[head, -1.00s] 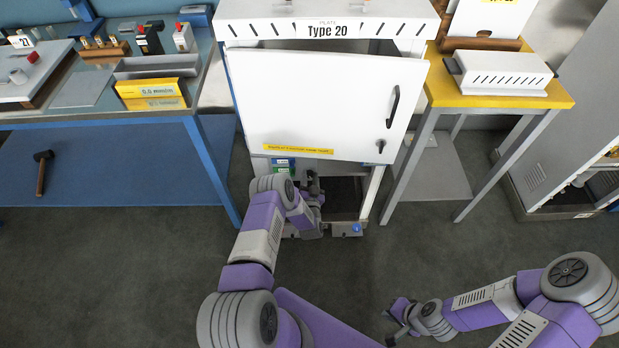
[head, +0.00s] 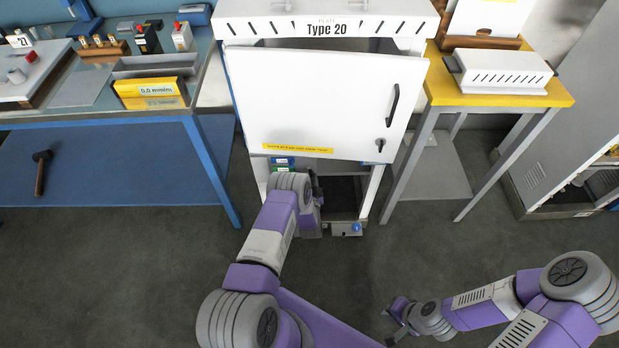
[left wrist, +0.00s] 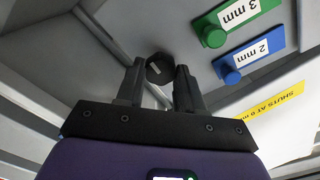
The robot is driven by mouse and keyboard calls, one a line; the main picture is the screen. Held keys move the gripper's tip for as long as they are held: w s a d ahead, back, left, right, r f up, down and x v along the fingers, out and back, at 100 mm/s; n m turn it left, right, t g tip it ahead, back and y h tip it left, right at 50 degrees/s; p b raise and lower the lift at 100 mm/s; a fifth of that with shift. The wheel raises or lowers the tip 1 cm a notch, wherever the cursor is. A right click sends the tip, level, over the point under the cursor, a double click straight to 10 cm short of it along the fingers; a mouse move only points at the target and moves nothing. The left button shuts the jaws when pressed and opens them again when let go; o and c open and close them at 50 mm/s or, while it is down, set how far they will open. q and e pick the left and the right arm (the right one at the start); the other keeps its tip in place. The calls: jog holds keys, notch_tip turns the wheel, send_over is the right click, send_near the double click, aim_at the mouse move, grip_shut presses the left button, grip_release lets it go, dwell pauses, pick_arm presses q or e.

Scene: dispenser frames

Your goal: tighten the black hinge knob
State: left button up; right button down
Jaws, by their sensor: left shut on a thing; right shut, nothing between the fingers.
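The black hinge knob (left wrist: 158,70) is a dark round knob with a pale mark on its face, in the left wrist view. My left gripper (left wrist: 160,78) has its two fingers on either side of the knob and is shut on it. In the head view the knob is hidden behind my left arm, below the cabinet door. The white door (head: 325,105) hangs tilted on the Type 20 frame (head: 270,28). My right gripper (head: 396,322) is low over the floor at the right, away from the frame, shut and empty.
A green 3 mm tag (left wrist: 235,18) and a blue 2 mm tag (left wrist: 250,55) sit beside the knob, with a yellow label (left wrist: 268,98) below. A blue bench (head: 120,122) stands left and a yellow-topped table (head: 500,97) right. The floor in front is clear.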

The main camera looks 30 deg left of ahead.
pick_arm(q)
jog(key=shift+s+f, duration=0.1)
jog(key=shift+s, duration=0.05)
jog(key=o, duration=1)
jog(key=shift+o, duration=0.2)
jog(key=p+v, duration=0.2)
jog(key=v, duration=0.5)
jog(key=shift+s+d, duration=0.15)
jog(key=shift+s, duration=0.05)
